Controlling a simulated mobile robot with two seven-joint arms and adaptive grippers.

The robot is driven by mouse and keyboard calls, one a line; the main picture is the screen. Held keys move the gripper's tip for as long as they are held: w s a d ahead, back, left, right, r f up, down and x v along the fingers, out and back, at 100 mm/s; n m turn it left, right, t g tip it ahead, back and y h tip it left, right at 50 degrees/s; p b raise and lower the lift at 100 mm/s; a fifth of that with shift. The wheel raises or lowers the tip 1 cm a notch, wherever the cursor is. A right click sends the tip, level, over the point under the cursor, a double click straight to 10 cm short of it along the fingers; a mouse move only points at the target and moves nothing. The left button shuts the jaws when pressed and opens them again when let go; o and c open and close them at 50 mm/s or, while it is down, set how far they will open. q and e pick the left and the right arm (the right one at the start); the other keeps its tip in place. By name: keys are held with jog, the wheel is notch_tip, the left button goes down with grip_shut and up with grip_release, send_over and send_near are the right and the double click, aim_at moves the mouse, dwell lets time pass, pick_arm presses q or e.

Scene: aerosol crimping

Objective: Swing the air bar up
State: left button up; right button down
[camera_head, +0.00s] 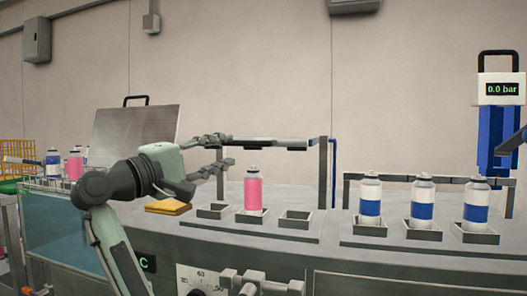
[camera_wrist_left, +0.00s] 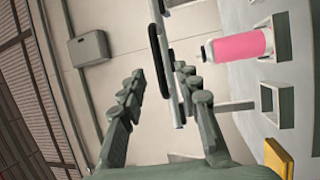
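The air bar (camera_head: 272,143) is a long dark bar lying level above a row of three holders, joined at its right to a grey post (camera_head: 323,175). My left gripper (camera_head: 225,150) is at its free left end, fingers apart, one above the other. In the left wrist view the bar (camera_wrist_left: 164,62) runs between the spread fingers (camera_wrist_left: 158,90), closer to the right finger; I cannot tell if it touches. Grey jointed parts at the bottom look like my right gripper (camera_head: 238,281); its opening is unclear.
A pink can (camera_head: 253,192) stands in the middle holder below the bar. Three blue-and-white cans (camera_head: 421,203) stand in holders to the right, near a blue press reading 0.0 bar (camera_head: 502,89). A yellow pad (camera_head: 167,207) and a water tank (camera_head: 55,222) are at left.

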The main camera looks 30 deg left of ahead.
aim_at(243, 144)
pick_arm(q)
jog(key=x, duration=0.7)
jog(key=shift+w+r, duration=0.1)
jog(key=shift+w, duration=0.05)
jog(key=shift+c, duration=0.4)
grip_shut()
